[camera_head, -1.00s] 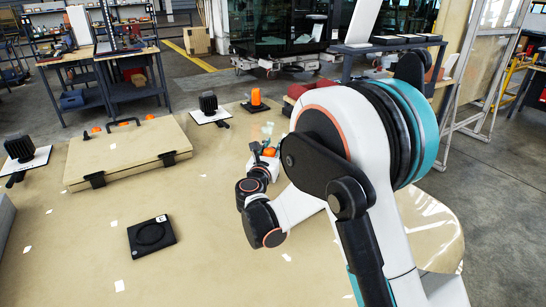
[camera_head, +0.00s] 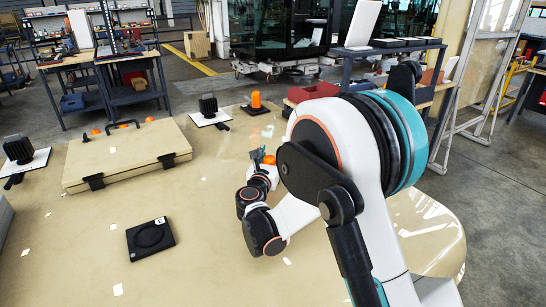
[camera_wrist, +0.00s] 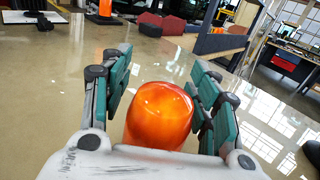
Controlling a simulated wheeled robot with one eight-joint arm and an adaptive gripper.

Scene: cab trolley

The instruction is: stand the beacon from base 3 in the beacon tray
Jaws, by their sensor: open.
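An orange domed beacon (camera_wrist: 158,115) stands between the spread fingers of my gripper (camera_wrist: 165,85) in the wrist view. Its lower part and base are hidden by my gripper's body. In the head view the orange top (camera_head: 268,159) shows just beside my gripper (camera_head: 257,157), which is open. I cannot tell whether the fingers touch it. Another orange beacon (camera_head: 256,99) stands upright on a black base (camera_head: 262,109) farther back; it also shows at the top left of the wrist view (camera_wrist: 105,8). Base numbers are unreadable. I cannot make out the beacon tray with certainty.
An empty black base with a round ring (camera_head: 151,238) lies in front, left of my arm. A wooden case (camera_head: 125,160) with a handle lies at left, orange tops partly showing behind it. Black lamps on white plates (camera_head: 209,106) (camera_head: 20,150) stand near it. The middle surface is clear.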

